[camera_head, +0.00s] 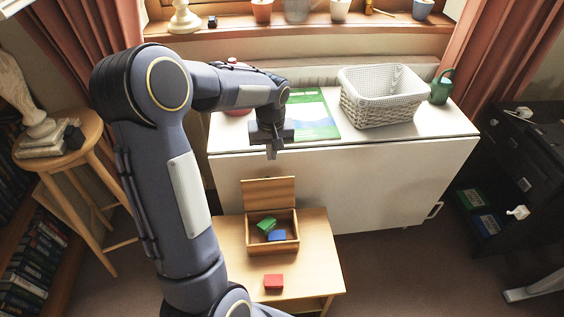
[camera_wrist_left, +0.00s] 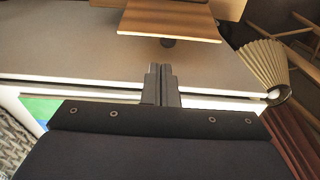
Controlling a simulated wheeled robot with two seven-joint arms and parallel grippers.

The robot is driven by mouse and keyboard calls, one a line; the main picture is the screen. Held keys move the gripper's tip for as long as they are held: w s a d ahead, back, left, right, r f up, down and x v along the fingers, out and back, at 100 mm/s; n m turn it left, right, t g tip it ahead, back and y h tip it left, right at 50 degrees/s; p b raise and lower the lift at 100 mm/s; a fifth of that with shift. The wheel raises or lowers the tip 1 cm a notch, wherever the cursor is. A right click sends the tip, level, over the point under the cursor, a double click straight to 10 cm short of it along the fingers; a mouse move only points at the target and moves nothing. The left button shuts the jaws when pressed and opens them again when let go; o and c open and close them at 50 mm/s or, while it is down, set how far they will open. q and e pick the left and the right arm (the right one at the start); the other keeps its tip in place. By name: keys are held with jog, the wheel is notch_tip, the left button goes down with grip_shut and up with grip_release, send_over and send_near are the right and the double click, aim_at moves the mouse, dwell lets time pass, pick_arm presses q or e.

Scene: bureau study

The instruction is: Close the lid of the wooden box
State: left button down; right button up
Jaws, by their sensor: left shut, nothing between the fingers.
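The wooden box (camera_head: 286,246) stands on a small wooden table, with its lid (camera_head: 268,192) open and raised at the back. A green block (camera_head: 267,225) and a blue block (camera_head: 277,235) are inside. My left gripper (camera_head: 272,152) is shut and empty, pointing down above and behind the raised lid, apart from it. In the left wrist view the shut fingertips (camera_wrist_left: 161,72) are in the lower middle, and a wooden panel that looks like the lid (camera_wrist_left: 170,20) shows beyond them. My right gripper is not in view.
A red block (camera_head: 273,282) lies on the small table (camera_head: 318,262) in front of the box. Behind stands a white cabinet (camera_head: 350,185) bearing a green book (camera_head: 318,120), a white basket (camera_head: 383,108) and a green watering can (camera_head: 441,88). A stool (camera_head: 88,128) stands left.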

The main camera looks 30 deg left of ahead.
pick_arm(q)
jog(key=b, duration=0.2)
send_over(268, 191)
jog(key=w, duration=0.3)
jog(key=f, duration=0.8)
jog(key=shift+w+a+f, duration=0.1)
jog(key=shift+a+f, duration=0.25)
